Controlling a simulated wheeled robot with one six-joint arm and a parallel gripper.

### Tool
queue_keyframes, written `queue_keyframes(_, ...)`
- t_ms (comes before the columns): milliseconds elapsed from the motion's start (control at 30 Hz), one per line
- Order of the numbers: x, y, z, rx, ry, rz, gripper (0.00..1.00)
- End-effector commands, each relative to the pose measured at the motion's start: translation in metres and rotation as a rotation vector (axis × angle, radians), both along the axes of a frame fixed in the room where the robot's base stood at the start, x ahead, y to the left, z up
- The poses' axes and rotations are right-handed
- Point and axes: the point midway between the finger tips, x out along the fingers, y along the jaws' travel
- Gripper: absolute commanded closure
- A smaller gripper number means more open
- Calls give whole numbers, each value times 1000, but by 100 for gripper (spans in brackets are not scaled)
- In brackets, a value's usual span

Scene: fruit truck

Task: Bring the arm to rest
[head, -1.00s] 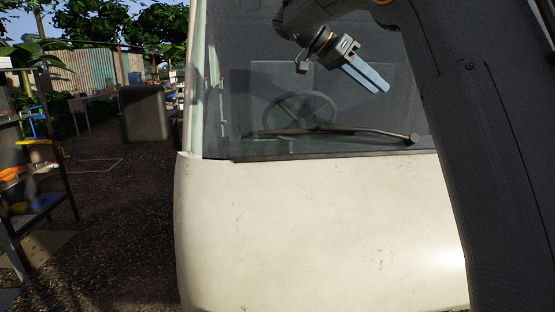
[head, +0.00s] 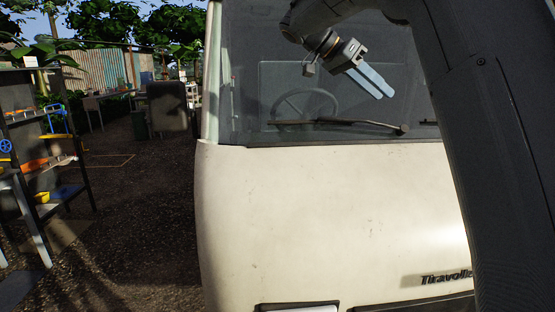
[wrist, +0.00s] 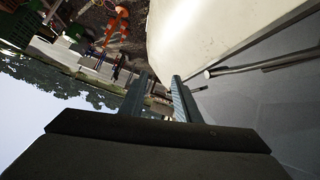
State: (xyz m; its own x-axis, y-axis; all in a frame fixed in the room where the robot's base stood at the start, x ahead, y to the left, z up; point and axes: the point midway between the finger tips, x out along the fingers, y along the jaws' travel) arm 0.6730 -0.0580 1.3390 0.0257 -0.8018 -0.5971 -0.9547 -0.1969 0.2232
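My arm (head: 490,150) rises at the right of the head view and bends over at the top. My gripper (head: 386,92) hangs from it, pointing down and to the right, with the van's windshield behind it. Its two pale blue fingers are apart. In the wrist view the gripper's fingers (wrist: 160,80) also show a gap with nothing held between them.
A white van (head: 330,210) stands close in front, its wiper (head: 350,126) across the windshield. At left is a shelf rack (head: 35,170) with coloured items. A dark box-like object (head: 167,106) stands farther back. Gravel ground (head: 135,220) between rack and van is open.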

Motion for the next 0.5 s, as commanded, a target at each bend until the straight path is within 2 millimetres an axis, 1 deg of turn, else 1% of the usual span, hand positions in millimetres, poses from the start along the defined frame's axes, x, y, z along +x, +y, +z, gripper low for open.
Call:
queue_keyframes(33, -1, -5, -10, 10, 24, 12, 70)
queue_keyframes(100, -3, -9, -22, 29, 58, 38, 70)
queue_keyframes(167, -5, -10, -33, 48, 88, 65, 70)
queue_keyframes(267, -10, -10, -56, 86, 150, 121, 70)
queue_keyframes(367, -17, -10, -84, 133, 219, 191, 70)
queue_keyframes(467, -28, -8, -118, 192, 297, 275, 70)
queue_keyframes(500, -34, -7, -133, 218, 330, 312, 70)
